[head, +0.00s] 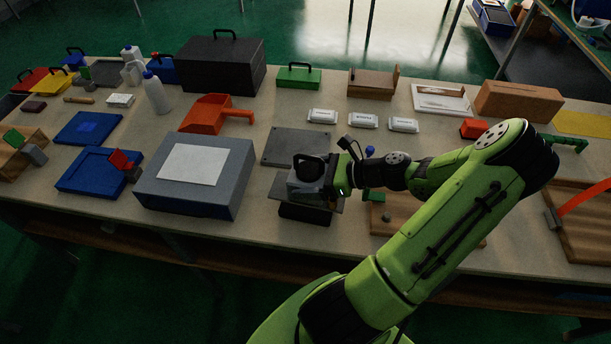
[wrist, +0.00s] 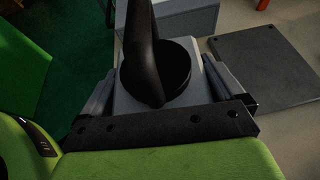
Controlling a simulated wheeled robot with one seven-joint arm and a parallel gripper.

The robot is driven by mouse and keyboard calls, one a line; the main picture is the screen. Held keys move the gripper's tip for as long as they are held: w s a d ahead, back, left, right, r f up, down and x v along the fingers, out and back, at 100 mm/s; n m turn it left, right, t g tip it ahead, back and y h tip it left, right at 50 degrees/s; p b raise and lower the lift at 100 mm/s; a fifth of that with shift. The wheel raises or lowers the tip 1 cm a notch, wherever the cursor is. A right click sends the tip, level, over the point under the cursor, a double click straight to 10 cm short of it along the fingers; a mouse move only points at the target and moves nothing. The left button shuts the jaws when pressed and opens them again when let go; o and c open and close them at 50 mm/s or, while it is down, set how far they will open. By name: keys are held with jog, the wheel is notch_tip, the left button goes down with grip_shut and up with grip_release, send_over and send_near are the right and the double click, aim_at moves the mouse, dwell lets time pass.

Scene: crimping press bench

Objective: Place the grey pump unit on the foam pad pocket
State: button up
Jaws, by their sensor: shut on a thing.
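The grey pump unit (head: 304,188), a block with a black loop handle on top, is in my gripper near the front middle of the bench. In the wrist view the pump unit (wrist: 122,102) sits between my gripper's two fingers (wrist: 160,88), which are shut on its sides. Its black round top and handle (wrist: 150,60) rise between them. A flat dark grey pad (head: 297,147) lies just behind it and shows at right in the wrist view (wrist: 265,68). I cannot tell whether this is the foam pad, and no pocket is clear in it.
A grey box with a pale top panel (head: 195,165) stands close left of the pump unit. A dark plate and black roll (head: 305,214) lie beneath the unit. Behind are an orange scoop (head: 207,114) and several white packs (head: 363,121). Blue trays (head: 70,180) are at left.

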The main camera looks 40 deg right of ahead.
jog(key=shift+w+a+f+b, duration=0.1)
jog(key=shift+f+b, duration=0.7)
jog(key=shift+f, duration=1.2)
jog(key=shift+f, duration=0.1)
jog(key=o, duration=1.7)
jog(key=shift+s, duration=0.25)
jog(key=p+v, duration=0.4)
jog(key=v, duration=0.8)
jog(key=shift+w, duration=0.2)
